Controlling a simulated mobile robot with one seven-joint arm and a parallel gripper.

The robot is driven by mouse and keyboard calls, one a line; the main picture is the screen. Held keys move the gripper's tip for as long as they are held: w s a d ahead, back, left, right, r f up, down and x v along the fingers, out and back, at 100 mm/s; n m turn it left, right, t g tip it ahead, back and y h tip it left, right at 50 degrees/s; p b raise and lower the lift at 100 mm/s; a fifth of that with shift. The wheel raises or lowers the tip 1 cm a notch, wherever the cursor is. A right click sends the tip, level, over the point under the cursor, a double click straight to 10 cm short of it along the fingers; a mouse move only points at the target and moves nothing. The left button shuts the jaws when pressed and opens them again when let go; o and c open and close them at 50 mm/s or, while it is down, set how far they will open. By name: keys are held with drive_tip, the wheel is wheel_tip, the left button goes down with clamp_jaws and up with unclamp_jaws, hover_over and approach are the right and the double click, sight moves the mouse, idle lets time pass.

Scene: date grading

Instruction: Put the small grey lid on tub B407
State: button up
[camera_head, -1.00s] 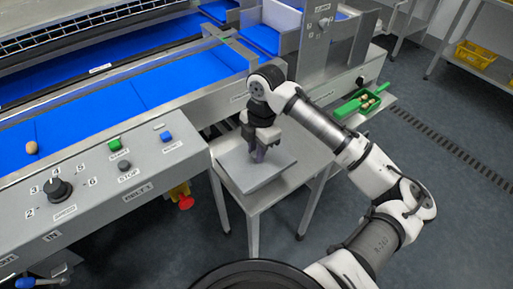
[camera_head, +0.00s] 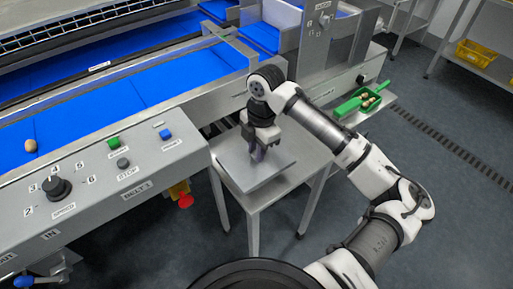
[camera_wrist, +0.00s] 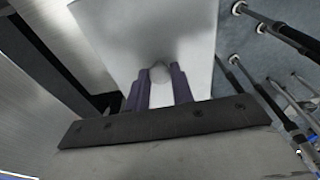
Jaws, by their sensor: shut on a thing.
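My gripper (camera_head: 258,155) points down over a flat grey square plate (camera_head: 275,178) at the side stand beside the belt machine. In the wrist view its two purple fingers (camera_wrist: 160,88) are shut on a small pale grey rounded piece (camera_wrist: 159,72). Most of that piece is hidden, and I cannot tell if it is the small grey lid or a part of it. The plate fills the wrist view behind it as a pale panel (camera_wrist: 110,35). I cannot make out a tub marked B407.
The machine's control panel (camera_head: 90,185) and blue belt (camera_head: 110,105) lie to the left. A green tray (camera_head: 347,107) with several small brown items stands behind and right of the stand. A yellow crate (camera_head: 478,54) sits on a far shelf.

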drive_tip(key=shift+f, duration=0.3)
drive_tip(key=o, duration=1.5)
drive_tip(key=shift+c, duration=0.2)
drive_tip(key=shift+r, duration=0.15)
drive_tip(key=shift+r+p, duration=2.7)
drive_tip(key=shift+r, duration=0.7)
